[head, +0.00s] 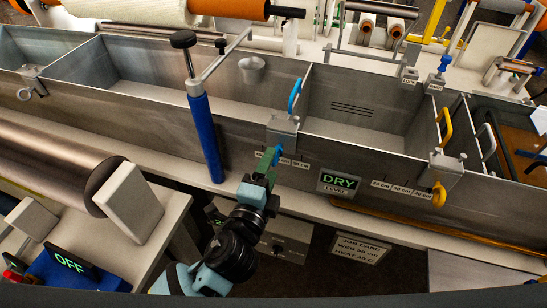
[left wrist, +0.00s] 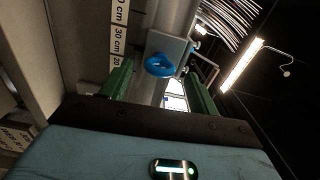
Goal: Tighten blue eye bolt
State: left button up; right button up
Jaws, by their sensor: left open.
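The blue eye bolt (head: 278,155) sits on the front of a metal clamp block (head: 284,124) on the bath's front wall. In the left wrist view the blue ring (left wrist: 160,65) shows near the fingertips, in the gap between them as seen from the camera. My left gripper (head: 267,160) has green fingers and is right at the eye bolt in the head view. In the left wrist view the gripper (left wrist: 160,75) is open, with a finger on each side and nothing visibly gripped. I cannot tell whether a finger touches the ring. My right gripper is not in view.
A blue handle (head: 295,95) rises above the clamp block. A blue post (head: 205,137) stands left of my left arm. A DRY level display (head: 339,182) is to the right. A yellow eye bolt (head: 438,194) and yellow handle (head: 445,125) are farther right. A metal roller (head: 55,165) lies left.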

pick_arm(q)
jog(key=shift+v, duration=1.75)
